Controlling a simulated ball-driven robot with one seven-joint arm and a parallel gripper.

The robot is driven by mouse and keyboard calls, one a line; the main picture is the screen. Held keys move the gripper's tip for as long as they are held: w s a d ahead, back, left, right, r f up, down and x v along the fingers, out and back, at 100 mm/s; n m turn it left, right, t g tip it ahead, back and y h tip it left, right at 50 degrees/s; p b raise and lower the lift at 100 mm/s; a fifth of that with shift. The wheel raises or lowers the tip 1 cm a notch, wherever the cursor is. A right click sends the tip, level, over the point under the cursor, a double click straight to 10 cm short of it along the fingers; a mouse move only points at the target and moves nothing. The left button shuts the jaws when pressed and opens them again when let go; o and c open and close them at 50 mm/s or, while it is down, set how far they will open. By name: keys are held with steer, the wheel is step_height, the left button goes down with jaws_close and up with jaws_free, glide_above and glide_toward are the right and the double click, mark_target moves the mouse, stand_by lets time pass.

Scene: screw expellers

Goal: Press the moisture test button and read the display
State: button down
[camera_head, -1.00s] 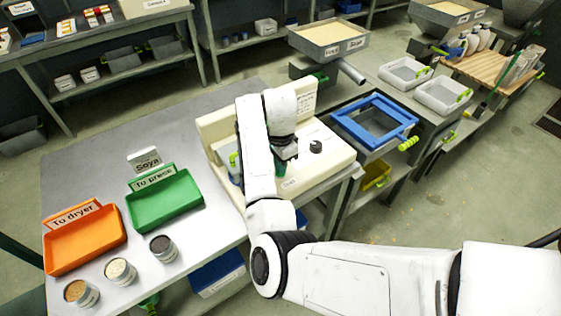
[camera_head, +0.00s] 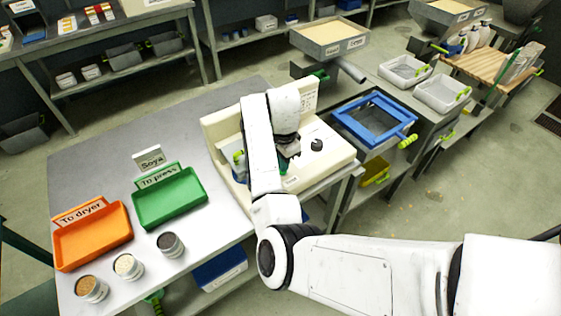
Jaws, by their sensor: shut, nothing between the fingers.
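The cream moisture tester (camera_head: 335,157) stands at the right end of the grey table, with a black knob (camera_head: 316,144) on its top. My gripper (camera_head: 290,160) is over the front part of the tester, pointing down, and is shut. My arm and gripper cover much of the tester's middle. I cannot make out the test button or the display. Whether the fingertips touch the tester's surface cannot be told from this view.
A green "To press" tray (camera_head: 199,188), an orange "To dryer" tray (camera_head: 127,221) and three sample cups, one dark (camera_head: 170,245), stand on the table (camera_head: 95,165) left of the tester. A blue-framed sieve (camera_head: 372,105) is at the right. The table's back left is bare.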

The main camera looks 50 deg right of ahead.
step_height(320, 180, up, 13)
steer(key=shift+w+f, duration=0.15)
steer(key=shift+f, duration=0.05)
stand_by(0.9)
steer(key=s+f+n+h, duration=0.3)
steer(key=s+f+n, duration=0.6)
steer(key=s, duration=0.2)
steer(key=s+a+f+n+t+y, duration=0.1)
steer(key=s+a+f+n+y, duration=0.1)
steer(key=s+a+f+n, duration=0.4)
steer(key=s+a+n, duration=0.5)
steer(key=s+a, duration=0.4)
steer(key=a, duration=0.1)
steer(key=shift+s+a+n+y, duration=0.25)
steer(key=shift+a+n+y, duration=0.05)
steer(key=shift+y, duration=0.1)
steer(key=shift+f, duration=0.1)
stand_by(0.5)
